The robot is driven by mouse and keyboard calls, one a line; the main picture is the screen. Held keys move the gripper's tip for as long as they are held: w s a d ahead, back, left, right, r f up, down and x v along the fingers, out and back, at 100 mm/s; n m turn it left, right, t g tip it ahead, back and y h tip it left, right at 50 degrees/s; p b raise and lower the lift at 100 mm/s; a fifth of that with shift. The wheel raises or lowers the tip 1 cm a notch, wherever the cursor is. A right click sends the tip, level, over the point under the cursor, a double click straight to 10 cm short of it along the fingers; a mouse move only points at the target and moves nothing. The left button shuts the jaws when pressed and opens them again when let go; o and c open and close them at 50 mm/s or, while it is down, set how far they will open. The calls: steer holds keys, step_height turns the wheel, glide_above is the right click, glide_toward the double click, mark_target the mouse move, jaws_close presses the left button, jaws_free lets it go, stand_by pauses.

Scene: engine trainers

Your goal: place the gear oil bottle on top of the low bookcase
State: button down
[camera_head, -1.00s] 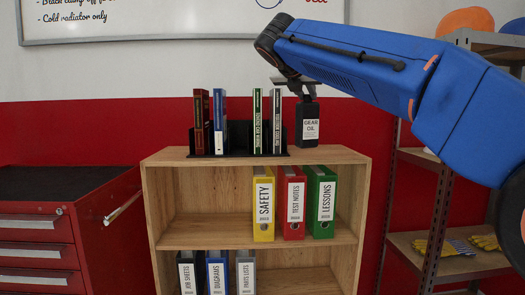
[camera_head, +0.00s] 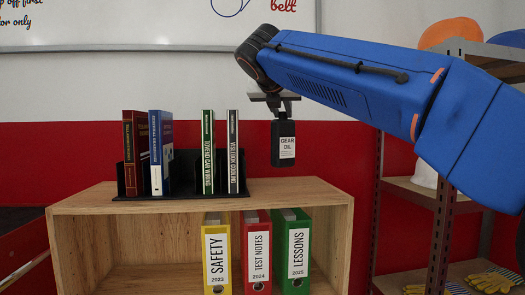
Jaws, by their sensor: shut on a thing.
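The gear oil bottle (camera_head: 284,148) is black with a white label and hangs upright from my gripper (camera_head: 274,104). My gripper is shut on the top of the bottle; the fingers are small and partly dark in this view. The low bookcase (camera_head: 200,203) is light wood. The bottle shows above the right part of its top, to the right of the upright books. Its base appears a little above the top board, though the exact depth is hard to tell.
A black book rack (camera_head: 180,195) with several upright books stands on the left and middle of the top. The right part of the top (camera_head: 300,187) is bare. Binders stand on the shelf below. A metal shelving unit (camera_head: 440,205) stands at right.

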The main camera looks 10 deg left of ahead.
mark_target(281, 132)
steer(key=shift+f, duration=3.45)
steer(key=c, duration=1.5)
jaws_free()
steer(key=shift+f, duration=0.1)
steer(key=shift+c, duration=0.2)
steer(key=v, duration=1.2)
